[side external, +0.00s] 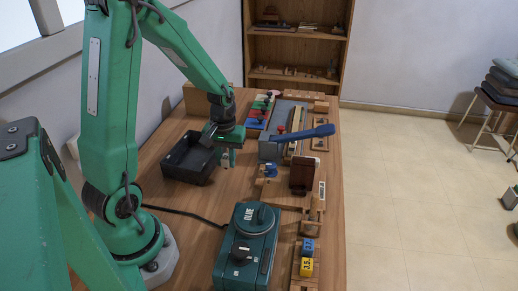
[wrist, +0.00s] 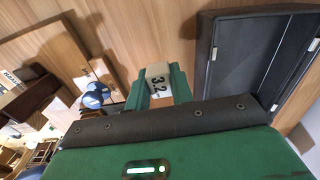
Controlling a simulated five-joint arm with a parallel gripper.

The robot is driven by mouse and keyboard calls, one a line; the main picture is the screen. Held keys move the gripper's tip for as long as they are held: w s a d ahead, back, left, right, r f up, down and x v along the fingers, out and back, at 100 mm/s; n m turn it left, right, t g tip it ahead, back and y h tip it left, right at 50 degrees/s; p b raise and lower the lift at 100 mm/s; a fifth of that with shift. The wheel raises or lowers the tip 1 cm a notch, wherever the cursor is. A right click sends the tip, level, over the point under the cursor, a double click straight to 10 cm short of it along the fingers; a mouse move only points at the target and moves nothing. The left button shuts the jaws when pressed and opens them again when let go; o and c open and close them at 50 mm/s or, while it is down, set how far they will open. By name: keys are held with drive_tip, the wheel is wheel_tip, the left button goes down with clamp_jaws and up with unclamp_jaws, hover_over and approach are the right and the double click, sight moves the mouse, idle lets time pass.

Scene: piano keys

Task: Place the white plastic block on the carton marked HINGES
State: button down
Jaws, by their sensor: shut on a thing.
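My gripper (side external: 225,158) is shut on a small white block (wrist: 158,72) with black markings that look like "3.2". In the wrist view the block sits between the two green fingers of my gripper (wrist: 160,88). In the side view the gripper hangs over the table just right of the black tray, and the block is too small to make out clearly. I cannot read the word HINGES on anything, so I cannot tell which thing is that carton.
An open black tray (side external: 190,160) stands left of my gripper and shows empty in the wrist view (wrist: 245,55). A teal machine marked BLUE (side external: 246,250) stands in front. A blue-handled device (side external: 305,134) and a wooden fixture with a blue knob (side external: 270,171) stand to the right.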

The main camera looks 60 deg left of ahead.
sight(225, 156)
drive_tip(key=shift+a+f, duration=0.1)
drive_tip(key=shift+a, duration=0.05)
drive_tip(key=shift+f, duration=2)
drive_tip(key=shift+f, duration=0.1)
drive_tip(key=c, duration=1.2)
unclamp_jaws()
drive_tip(key=shift+c, duration=0.2)
drive_tip(key=shift+o, duration=0.2)
drive_tip(key=shift+r, duration=6.15)
